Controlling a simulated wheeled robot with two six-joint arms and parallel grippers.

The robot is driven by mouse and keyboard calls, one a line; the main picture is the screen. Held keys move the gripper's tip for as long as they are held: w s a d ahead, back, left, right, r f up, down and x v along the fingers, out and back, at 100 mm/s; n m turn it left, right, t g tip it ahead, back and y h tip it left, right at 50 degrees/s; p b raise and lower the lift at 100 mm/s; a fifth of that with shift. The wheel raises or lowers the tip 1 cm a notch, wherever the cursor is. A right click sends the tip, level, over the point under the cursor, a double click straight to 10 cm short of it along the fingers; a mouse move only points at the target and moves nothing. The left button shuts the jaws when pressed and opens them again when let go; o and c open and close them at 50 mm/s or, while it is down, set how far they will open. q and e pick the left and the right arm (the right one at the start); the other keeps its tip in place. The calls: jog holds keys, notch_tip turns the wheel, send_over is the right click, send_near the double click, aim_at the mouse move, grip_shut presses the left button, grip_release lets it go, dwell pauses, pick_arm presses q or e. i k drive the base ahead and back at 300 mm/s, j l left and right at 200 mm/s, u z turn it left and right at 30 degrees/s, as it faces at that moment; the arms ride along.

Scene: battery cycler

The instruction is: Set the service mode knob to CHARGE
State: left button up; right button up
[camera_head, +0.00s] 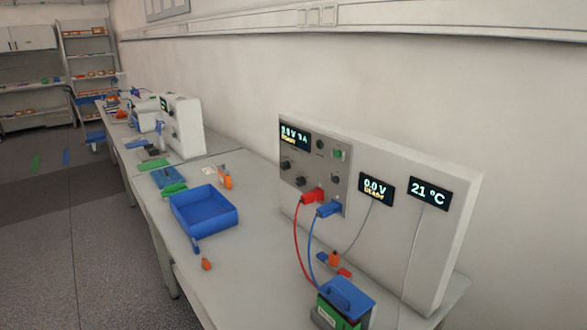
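The battery cycler (425,262) is a large white upright panel on the bench at the right. Its grey control plate (318,160) carries a display (295,135) and dark knobs on the left side, an upper knob (286,166) and a lower knob (299,181). More small controls (337,154) sit on its right side, one of them green. The knob labels and pointer positions are too small to read, so I cannot tell which is the service mode knob or its setting. Neither of my grippers is in view.
Red (297,235) and blue (312,245) cables run from the plate down to a green and blue battery (345,302) in front. A blue tray (203,211) and small tools (206,264) lie left on the bench. Two displays (376,188) (428,193) read 0.0 V and 21 °C.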

aim_at(285, 165)
jog(key=i+j+z, duration=0.1)
jog(key=z, duration=0.3)
jog(key=j+z, duration=0.25)
jog(key=z, duration=0.15)
jog(key=i+j+z, duration=0.1)
jog(key=z, duration=0.25)
jog(key=j+z, duration=0.4)
